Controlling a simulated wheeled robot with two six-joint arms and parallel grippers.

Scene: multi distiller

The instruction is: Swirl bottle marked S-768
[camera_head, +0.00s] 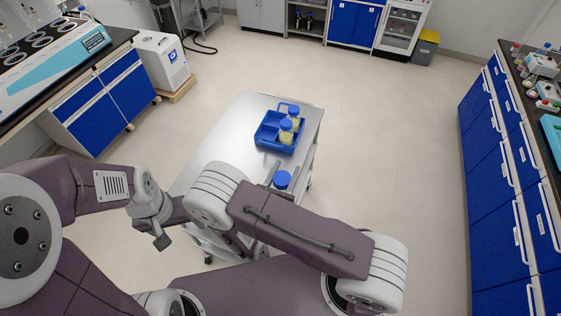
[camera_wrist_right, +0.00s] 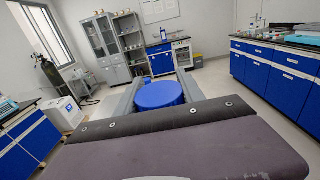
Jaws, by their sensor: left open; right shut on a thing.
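A bottle with a blue cap (camera_head: 282,179) is between the fingers of my right gripper (camera_head: 276,174), over the near right side of the metal cart. In the right wrist view its blue cap (camera_wrist_right: 160,95) shows between the two grey fingers of my right gripper (camera_wrist_right: 159,84), which is shut on it. The bottle's body is mostly hidden and no label can be read. Whether it touches the cart cannot be told. My left gripper (camera_head: 170,226) is open and empty, at the cart's near left side.
The metal cart (camera_head: 227,130) carries a blue tray (camera_head: 266,135) with blue-capped bottles of yellowish contents (camera_head: 286,133). The cart's left top is clear. Blue-fronted benches stand at left (camera_head: 105,107) and right (camera_head: 495,150), with open floor between.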

